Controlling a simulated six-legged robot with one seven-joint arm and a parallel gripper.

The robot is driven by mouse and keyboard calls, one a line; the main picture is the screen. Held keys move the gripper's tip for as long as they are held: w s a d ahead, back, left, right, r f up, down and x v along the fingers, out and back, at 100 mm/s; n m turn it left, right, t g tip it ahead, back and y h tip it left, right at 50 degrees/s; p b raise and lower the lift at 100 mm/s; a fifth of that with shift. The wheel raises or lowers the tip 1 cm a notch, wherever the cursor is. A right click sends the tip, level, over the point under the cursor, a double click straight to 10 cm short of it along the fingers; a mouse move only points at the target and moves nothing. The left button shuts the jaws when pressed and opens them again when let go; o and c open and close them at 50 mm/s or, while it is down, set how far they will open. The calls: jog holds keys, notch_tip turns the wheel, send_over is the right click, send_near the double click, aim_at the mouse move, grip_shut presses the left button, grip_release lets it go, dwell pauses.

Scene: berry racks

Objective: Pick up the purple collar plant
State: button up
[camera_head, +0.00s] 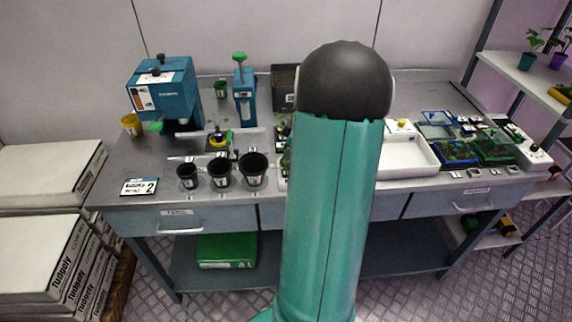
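A small green plant in a purple pot (558,61) stands on the upper shelf of the rack at the far right, near the picture's edge. It is the only plant with purple on it that I can make out; I cannot tell whether the purple part is a collar or the pot itself. Beside it on the left stands a similar plant in a green pot (526,61). My own green arm with its dark rounded joint fills the middle of the view. My gripper is not visible, so its state does not show.
A grey workbench (140,172) spans the middle, with a blue machine (165,92), several black cups (222,172), a white tray (408,156) and blue and green trays (496,150). White boxes (45,265) are stacked at left. Patterned floor shows at bottom right.

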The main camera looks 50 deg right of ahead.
jog(key=shift+c, duration=0.5)
grip_shut()
